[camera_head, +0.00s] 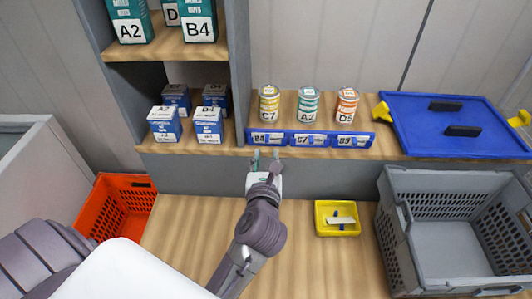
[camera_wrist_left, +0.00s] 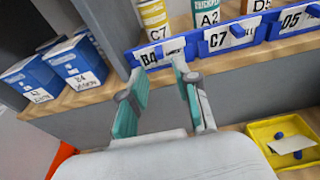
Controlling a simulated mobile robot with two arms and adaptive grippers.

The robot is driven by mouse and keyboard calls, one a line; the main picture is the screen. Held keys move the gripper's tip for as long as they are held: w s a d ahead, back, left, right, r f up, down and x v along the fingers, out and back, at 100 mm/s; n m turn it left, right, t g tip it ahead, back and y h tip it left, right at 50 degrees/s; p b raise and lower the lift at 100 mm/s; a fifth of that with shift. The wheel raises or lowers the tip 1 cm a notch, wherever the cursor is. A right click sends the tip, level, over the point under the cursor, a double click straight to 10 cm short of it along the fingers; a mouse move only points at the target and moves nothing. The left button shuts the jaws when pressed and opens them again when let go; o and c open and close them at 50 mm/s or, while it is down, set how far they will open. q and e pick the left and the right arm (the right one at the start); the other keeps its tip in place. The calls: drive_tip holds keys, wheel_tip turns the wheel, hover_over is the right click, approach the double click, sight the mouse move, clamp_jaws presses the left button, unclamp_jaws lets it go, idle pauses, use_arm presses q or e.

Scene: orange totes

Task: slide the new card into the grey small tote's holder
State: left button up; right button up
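A blue rail (camera_head: 311,139) along the shelf's front edge holds three white cards marked B4 (camera_head: 268,138), C7 (camera_head: 311,140) and D5 (camera_head: 353,141). My left gripper (camera_head: 266,157) is open and empty just in front of the B4 card. In the left wrist view, its teal-padded fingers (camera_wrist_left: 160,72) are apart, with the B4 card (camera_wrist_left: 149,56) just beyond their tips. The large grey tote (camera_head: 400,234) at the right is open; no card holder can be made out on it. My right gripper is not in view.
A yellow tray (camera_head: 319,222) holds a pale card and blue pieces. Cans (camera_head: 308,104) stand behind the rail. A blue lid (camera_head: 455,120) lies on the shelf at right. An orange tote (camera_head: 118,211) is low left; blue boxes (camera_head: 208,125) fill a shelf bay.

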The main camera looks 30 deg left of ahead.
use_arm(q)
drive_tip(key=x, duration=0.2)
drive_tip(key=shift+w+a+f, duration=0.1)
drive_tip(key=shift+w, duration=0.2)
drive_tip(key=b+x, duration=0.1)
drive_tip(key=x, duration=0.1)
drive_tip(key=shift+w+a, duration=0.2)
drive_tip(key=shift+w, duration=0.15)
drive_tip(key=shift+w+a, duration=0.1)
drive_tip(key=shift+w, duration=0.1)
drive_tip(key=shift+w+a+f, duration=0.1)
drive_tip(key=shift+w+a, duration=0.05)
drive_tip(key=shift+w, duration=0.1)
drive_tip(key=c, duration=0.4)
clamp_jaws()
drive_tip(key=shift+r+p, duration=0.55)
wheel_tip(320, 180, up, 5)
drive_tip(key=p, duration=0.5)
hover_over(267, 142)
drive_tip(key=s, duration=0.2)
drive_tip(key=shift+w+d, duration=0.15)
drive_tip(key=shift+d, duration=0.2)
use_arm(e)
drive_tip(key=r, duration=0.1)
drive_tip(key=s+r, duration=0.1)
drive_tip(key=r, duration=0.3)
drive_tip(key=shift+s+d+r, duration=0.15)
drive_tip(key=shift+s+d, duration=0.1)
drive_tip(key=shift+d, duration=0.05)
